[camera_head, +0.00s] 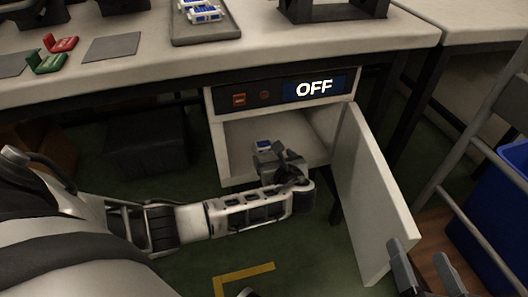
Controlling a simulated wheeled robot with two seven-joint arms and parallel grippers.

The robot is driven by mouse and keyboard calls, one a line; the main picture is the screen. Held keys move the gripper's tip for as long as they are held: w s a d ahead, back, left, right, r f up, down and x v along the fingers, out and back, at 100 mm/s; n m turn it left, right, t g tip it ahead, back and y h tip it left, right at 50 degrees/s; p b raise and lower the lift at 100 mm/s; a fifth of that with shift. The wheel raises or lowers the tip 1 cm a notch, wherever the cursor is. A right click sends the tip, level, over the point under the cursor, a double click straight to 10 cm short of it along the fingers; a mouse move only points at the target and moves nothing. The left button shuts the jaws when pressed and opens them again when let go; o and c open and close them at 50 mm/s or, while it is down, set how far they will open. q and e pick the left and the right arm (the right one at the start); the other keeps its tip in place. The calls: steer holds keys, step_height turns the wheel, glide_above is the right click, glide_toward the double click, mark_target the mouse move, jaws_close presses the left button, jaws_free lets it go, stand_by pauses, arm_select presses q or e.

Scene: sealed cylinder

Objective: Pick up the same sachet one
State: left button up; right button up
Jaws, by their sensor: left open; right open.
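A small blue and white sachet (263,145) lies on the floor of the open cabinet compartment (235,133), under the panel reading OFF. My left gripper (267,156) reaches into the front of the compartment, just on the near side of the sachet. It is open, and its fingers hide part of the area around the sachet. I cannot tell whether they touch it. More blue and white sachets (203,13) lie on a grey tray (205,35) on the table top. My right gripper (428,272) is open and empty at the bottom right, near the door.
The cabinet door (372,190) stands open on the right. The OFF panel (280,91) and table top (300,50) lie above my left gripper. A red block (62,45) and green block (47,63) sit on the table. A blue bin (495,215) stands at right.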

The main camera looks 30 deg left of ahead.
mark_target(266, 148)
arm_select(q)
steer(key=shift+b+x, duration=0.4)
steer(key=shift+x, duration=0.85)
steer(key=shift+w+a+f+b, duration=0.5)
steer(key=shift+a+f+b, duration=0.3)
steer(key=shift+b, duration=0.25)
steer(key=shift+b+x, duration=0.55)
steer(key=shift+x, duration=0.45)
steer(key=shift+w+a+r, duration=0.1)
steer(key=shift+w+a, duration=0.1)
steer(key=shift+w, duration=0.05)
steer(key=c, duration=1.1)
arm_select(e)
steer(key=r+t, duration=0.1)
steer(key=w+r+t+y, duration=0.1)
steer(key=w+r+n+t, duration=0.1)
steer(key=r, duration=0.1)
steer(key=shift+y, duration=0.3)
